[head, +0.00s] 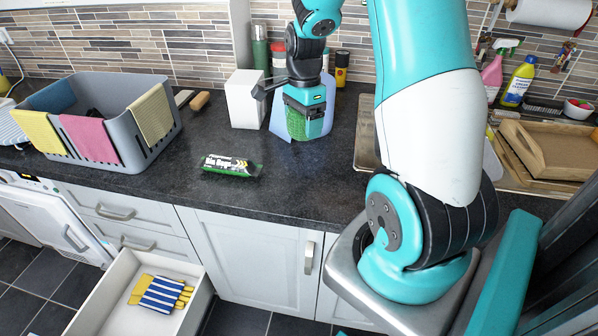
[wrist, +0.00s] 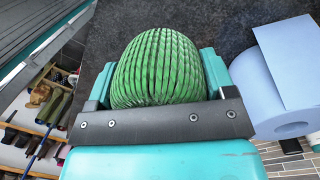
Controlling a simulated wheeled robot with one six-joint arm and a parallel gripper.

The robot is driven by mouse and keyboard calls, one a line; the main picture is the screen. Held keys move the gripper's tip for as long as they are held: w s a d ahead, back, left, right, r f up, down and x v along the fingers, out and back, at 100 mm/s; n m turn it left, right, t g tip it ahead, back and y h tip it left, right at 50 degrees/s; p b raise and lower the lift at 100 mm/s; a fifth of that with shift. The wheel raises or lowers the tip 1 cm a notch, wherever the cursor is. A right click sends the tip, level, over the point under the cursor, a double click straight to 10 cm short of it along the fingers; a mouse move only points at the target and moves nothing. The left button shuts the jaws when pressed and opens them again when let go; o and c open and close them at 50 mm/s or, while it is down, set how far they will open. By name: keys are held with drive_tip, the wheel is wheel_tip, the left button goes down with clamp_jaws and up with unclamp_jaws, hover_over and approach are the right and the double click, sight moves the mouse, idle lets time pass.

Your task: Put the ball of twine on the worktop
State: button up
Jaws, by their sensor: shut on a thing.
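The ball of twine (wrist: 158,68) is green and ribbed with string. It fills the space between the fingers of my gripper (head: 305,116), which is shut on it. In the head view the ball (head: 302,128) shows below the teal fingers, in front of the blue paper roll. The dark speckled worktop (head: 180,148) runs beneath and around it. I cannot tell whether the ball touches the worktop or hangs just above it.
The blue paper roll (wrist: 285,80) is close beside my gripper. A white box (head: 245,99) stands to the left, with a pack of bin bags (head: 232,166) nearer the front. A grey basket with cloths (head: 107,82) is farther left. Below, a drawer (head: 101,292) is open.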

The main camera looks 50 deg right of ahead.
drive_tip(key=p, duration=0.2)
hover_over(304, 184)
wheel_tip(304, 184, down, 12)
drive_tip(key=shift+w+d+f, duration=0.1)
drive_tip(key=shift+w+d, duration=0.05)
drive_tip(key=shift+f+p, duration=0.45)
drive_tip(key=shift+f, duration=1.65)
